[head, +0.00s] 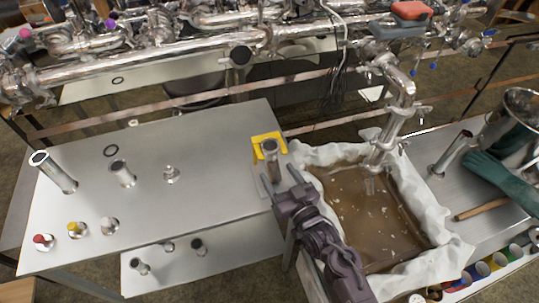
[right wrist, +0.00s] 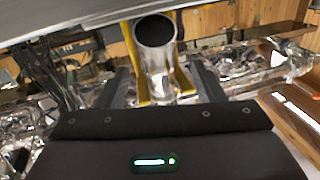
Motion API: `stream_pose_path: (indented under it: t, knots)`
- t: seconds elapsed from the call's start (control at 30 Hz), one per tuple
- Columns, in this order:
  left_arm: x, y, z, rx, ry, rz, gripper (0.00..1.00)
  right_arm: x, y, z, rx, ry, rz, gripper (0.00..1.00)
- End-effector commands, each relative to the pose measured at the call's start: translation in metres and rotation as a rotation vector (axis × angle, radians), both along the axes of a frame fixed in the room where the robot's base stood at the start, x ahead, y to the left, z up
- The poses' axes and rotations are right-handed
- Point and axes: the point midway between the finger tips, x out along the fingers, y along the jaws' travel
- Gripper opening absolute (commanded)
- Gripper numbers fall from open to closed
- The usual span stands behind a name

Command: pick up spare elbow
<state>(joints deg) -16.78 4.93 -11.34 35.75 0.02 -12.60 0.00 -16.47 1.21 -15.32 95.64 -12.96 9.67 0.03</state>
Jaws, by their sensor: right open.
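The spare elbow, a shiny metal pipe piece (head: 271,152) with a dark round opening, stands in a yellow holder (head: 257,139) at the right edge of the metal table. In the right wrist view the elbow (right wrist: 158,66) is in the middle, with the yellow holder (right wrist: 184,78) showing on both sides of it. My right gripper (head: 279,175) is open at the near side of the elbow. In the right wrist view its two fingers lie left and right of the elbow, with gaps visible. The elbow's lower end is partly hidden. My left gripper is not in view.
The metal table (head: 205,135) holds a tall tube (head: 53,172), a shorter tube (head: 122,173) and several small fittings at left. A cloth-lined basin (head: 322,153) of brown liquid is right of my gripper. Pipework (head: 160,50) runs across the back. The table's middle is clear.

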Motion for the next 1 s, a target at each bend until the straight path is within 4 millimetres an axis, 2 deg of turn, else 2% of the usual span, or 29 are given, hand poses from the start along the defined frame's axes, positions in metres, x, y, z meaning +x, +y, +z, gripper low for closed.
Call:
stream_pose_path:
  t: [0.23, 0.43, 0.77, 1.0]
  knots:
    - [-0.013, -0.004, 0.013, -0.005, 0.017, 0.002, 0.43, 0.027, 0.012, 0.002, 0.0, 0.0, 0.0, 0.62]
    - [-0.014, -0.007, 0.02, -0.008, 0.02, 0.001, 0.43, 0.05, 0.023, -0.001, 0.001, 0.0, 0.0, 0.62]
    - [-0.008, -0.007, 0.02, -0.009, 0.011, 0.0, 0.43, 0.055, 0.026, -0.003, -0.001, 0.0, 0.0, 0.62]
    - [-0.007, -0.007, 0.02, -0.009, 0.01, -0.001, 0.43, 0.055, 0.026, -0.003, 0.0, 0.001, 0.0, 0.31]
